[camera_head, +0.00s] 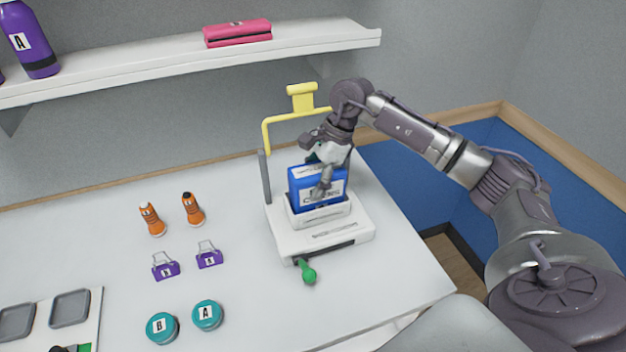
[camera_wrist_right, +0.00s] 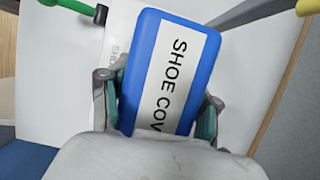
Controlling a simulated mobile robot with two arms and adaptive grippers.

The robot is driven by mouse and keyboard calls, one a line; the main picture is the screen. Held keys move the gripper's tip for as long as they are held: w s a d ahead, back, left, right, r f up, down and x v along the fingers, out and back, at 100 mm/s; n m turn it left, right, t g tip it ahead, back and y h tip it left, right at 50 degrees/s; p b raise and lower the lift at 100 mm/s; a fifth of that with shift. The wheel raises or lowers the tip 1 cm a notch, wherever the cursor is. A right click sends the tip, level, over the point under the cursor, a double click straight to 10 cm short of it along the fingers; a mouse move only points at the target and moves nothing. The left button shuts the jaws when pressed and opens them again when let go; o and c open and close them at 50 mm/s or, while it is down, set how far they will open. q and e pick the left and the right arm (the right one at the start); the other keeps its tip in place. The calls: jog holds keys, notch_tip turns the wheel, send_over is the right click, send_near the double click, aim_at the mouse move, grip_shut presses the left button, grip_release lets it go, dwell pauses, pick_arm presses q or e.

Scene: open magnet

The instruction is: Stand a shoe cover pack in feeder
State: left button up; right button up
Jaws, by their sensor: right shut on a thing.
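A blue shoe cover pack (camera_head: 308,187) with a white label stands upright at the top of the white feeder (camera_head: 322,236). Its lower part is hidden behind the feeder's front wall. In the right wrist view the pack (camera_wrist_right: 170,75) fills the middle, its label reading "SHOE COV". My right gripper (camera_head: 322,172) reaches down from above and is shut on the pack. Its teal-padded fingers (camera_wrist_right: 160,112) lie along both sides of the pack in the wrist view. Whether the pack rests on the feeder's floor cannot be seen. My left gripper is not in view.
The feeder has a yellow handle frame (camera_head: 302,98) behind and a green-knobbed lever (camera_head: 308,273) in front. Orange bottles (camera_head: 193,209), purple clips (camera_head: 209,255), teal tins (camera_head: 207,315) and grey trays (camera_head: 70,307) lie to the left. A shelf (camera_head: 190,61) hangs above.

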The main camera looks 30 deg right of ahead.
jog(key=o, duration=1.5)
jog(key=v, duration=1.2)
jog(key=shift+d, duration=0.1)
jog(key=shift+s+f, duration=0.1)
jog(key=shift+f, duration=0.05)
